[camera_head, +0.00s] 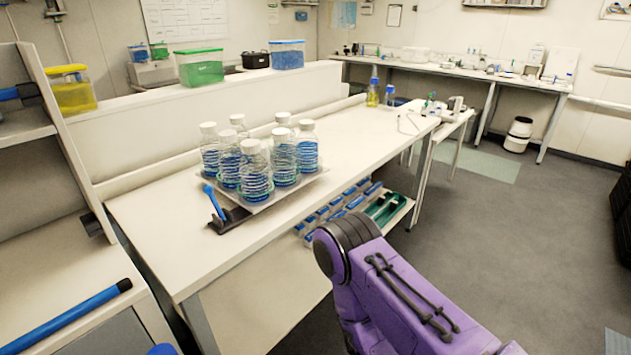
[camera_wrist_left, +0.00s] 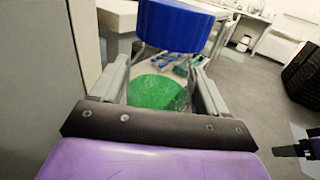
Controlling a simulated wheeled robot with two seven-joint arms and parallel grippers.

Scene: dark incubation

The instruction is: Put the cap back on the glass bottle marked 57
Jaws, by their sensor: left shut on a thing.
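My left gripper (camera_wrist_left: 162,92) is shut on a clear vessel with a blue top (camera_wrist_left: 176,25) and green contents (camera_wrist_left: 158,92). The glass wall shows faintly between its fingers. No number is readable on it. A small blue round shape (camera_head: 161,350) shows at the bottom edge of the head view, likely the same top. Several clear bottles with white caps and blue contents (camera_head: 255,180) stand on a tray (camera_head: 309,182) on the bench. Their markings cannot be read. A dark and purple part of my right arm (camera_wrist_left: 300,149) shows at the right edge of the wrist view; its jaws are unclear.
The white bench (camera_head: 160,240) is clear in front of the tray. A blue tool (camera_head: 214,203) rests on a dark stand beside the tray. Tubs with green (camera_head: 199,70), yellow (camera_head: 72,90) and blue lids stand on the ledge and shelf. A blue bar (camera_head: 70,315) lies at lower left.

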